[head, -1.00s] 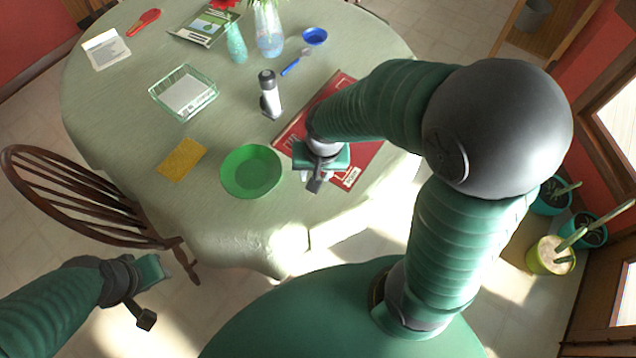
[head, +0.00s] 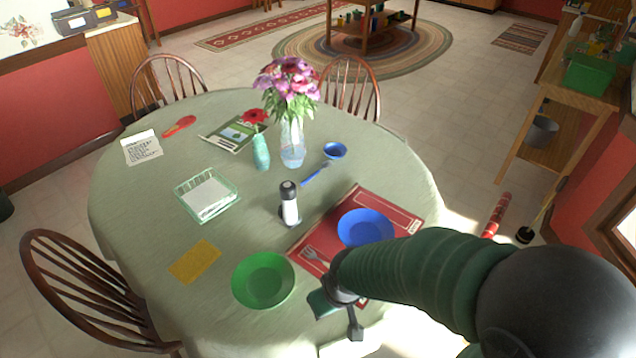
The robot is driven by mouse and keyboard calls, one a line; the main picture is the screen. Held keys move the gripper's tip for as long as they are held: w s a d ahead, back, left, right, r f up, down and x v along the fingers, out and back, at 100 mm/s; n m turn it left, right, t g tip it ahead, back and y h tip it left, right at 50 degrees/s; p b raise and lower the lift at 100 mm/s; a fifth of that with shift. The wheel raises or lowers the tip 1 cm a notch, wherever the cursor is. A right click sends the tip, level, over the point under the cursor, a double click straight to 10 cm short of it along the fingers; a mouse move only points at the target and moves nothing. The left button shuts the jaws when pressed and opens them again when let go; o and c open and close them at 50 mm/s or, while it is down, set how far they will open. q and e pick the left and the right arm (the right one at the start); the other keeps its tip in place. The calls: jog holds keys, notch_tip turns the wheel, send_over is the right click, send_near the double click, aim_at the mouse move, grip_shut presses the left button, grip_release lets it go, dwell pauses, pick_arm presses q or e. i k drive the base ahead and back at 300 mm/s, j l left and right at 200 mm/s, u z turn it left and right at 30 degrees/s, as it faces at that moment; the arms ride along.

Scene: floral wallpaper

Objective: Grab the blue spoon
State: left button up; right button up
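A blue spoon (head: 314,175) lies on the round table, beyond the red placemat and just in front of a small blue bowl (head: 335,151). My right gripper (head: 340,318) hangs over the table's near right side, between the green bowl (head: 263,280) and the placemat's near edge. It is well nearer to me than the spoon and not touching it. I see nothing held in it, but its fingers are too unclear to tell their opening. My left gripper is out of view.
The red placemat (head: 400,208) holds a larger blue bowl (head: 365,228) and a fork (head: 316,256). A black and white shaker (head: 289,204) stands in front of the spoon. A flower vase (head: 292,145) stands left of it. The green tablecloth (head: 230,235) is bare in places.

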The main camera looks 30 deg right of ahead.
aim_at(327, 164)
jog(key=l+u, duration=0.1)
jog(key=u, duration=0.25)
jog(key=l+u, duration=0.1)
jog(key=u, duration=0.25)
jog(key=k+l+u, duration=0.2)
jog(key=l, duration=0.2)
jog(key=l+u, duration=0.15)
jog(key=l, duration=0.3)
jog(key=k+l+u, duration=0.2)
jog(key=l, duration=0.2)
jog(key=l+u, duration=0.15)
jog(key=l, duration=0.25)
jog(key=k+l+u, duration=0.2)
jog(key=k+l, duration=0.05)
jog(key=l, duration=0.1)
